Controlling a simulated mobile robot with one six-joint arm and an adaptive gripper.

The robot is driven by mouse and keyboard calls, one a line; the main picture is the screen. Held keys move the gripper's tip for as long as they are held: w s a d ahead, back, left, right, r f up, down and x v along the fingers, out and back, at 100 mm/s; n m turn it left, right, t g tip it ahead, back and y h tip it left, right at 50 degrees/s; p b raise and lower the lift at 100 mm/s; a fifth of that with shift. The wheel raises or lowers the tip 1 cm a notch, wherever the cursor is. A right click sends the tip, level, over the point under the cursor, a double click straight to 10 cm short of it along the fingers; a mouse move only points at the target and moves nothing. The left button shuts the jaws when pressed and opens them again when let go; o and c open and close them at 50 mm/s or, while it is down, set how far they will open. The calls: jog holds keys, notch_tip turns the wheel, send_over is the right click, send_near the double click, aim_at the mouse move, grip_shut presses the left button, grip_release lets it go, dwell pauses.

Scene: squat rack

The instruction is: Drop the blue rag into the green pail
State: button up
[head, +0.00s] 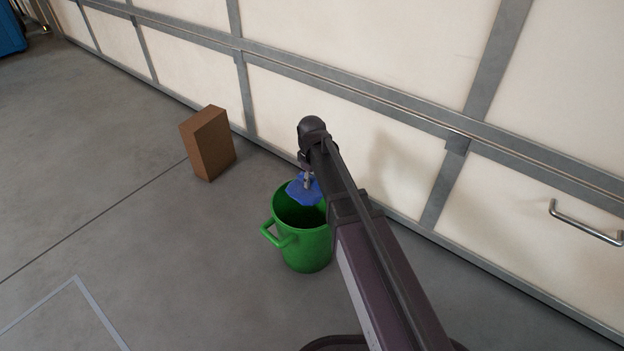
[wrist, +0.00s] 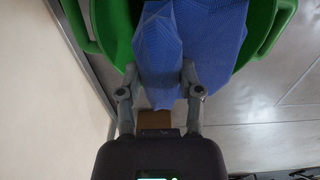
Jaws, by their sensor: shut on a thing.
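The blue rag (head: 302,193) hangs from my gripper (head: 307,181) at the mouth of the green pail (head: 306,247). In the wrist view the rag (wrist: 188,45) is pinched between the two fingers of my gripper (wrist: 160,80) and spreads over the pail's opening. The green pail (wrist: 98,18) shows behind it, with a handle at each side. The pail stands upright on the floor. My arm hides the right part of its rim in the head view. I cannot tell whether the rag touches the pail.
A brown box (head: 207,144) stands on the floor left of and behind the pail. A pale panelled wall (head: 330,105) with grey rails runs behind them. A metal handle (head: 585,222) sticks out of it at the right.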

aim_at(312, 191)
jog(key=shift+f+b, duration=2.4)
jog(key=shift+f, duration=0.3)
jog(key=o, duration=1.1)
jog(key=shift+r, duration=0.1)
notch_tip(312, 191, up, 7)
jog(key=p, duration=0.7)
